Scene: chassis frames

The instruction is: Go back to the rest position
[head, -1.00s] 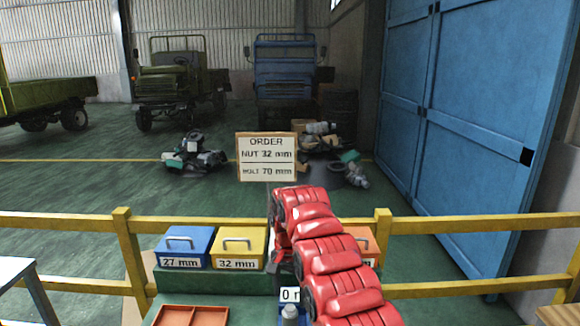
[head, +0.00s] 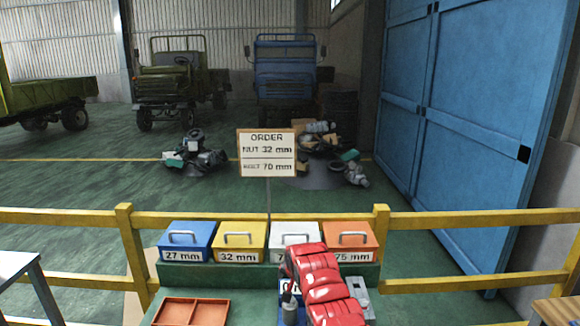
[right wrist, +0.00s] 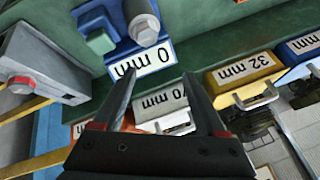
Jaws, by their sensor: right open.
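My red right arm (head: 328,288) reaches in from the bottom of the head view, in front of the bench. Its gripper is hidden there behind the arm. In the right wrist view the two dark fingers of my right gripper (right wrist: 160,76) are spread apart with nothing between them. Past them is a blue holder (right wrist: 112,58) with a grey bolt-like part (right wrist: 145,27) and a partly covered label ending in "0 mm". My left gripper is in neither view.
Blue (head: 187,238), yellow (head: 240,238), white (head: 292,232) and orange (head: 349,238) lidded boxes line the green shelf. An order sign (head: 267,153) stands behind them. An orange-red divided tray (head: 190,312) lies at front left. A yellow rail (head: 440,218) runs across.

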